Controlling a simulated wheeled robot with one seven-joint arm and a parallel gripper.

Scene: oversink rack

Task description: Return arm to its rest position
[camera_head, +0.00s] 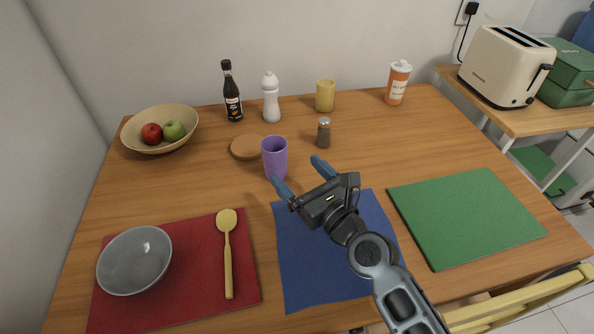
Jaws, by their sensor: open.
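My gripper (301,173) is open and empty, with its two blue fingertips apart. It hovers above the far part of the blue placemat (310,278), pointing away from me. My arm reaches in from the lower right edge of the picture. A purple cup (274,158) stands upright on the wooden table just beyond the left fingertip. I cannot tell whether a fingertip touches it, but the cup is not between the fingers.
Around stand a wicker bowl (186,118) with fruit, bottles, a yellow cup (325,96) and a pepper shaker (323,133). A grey bowl (135,262) and wooden spoon (228,262) lie on the red placemat (190,300). The green mat (465,215) is bare.

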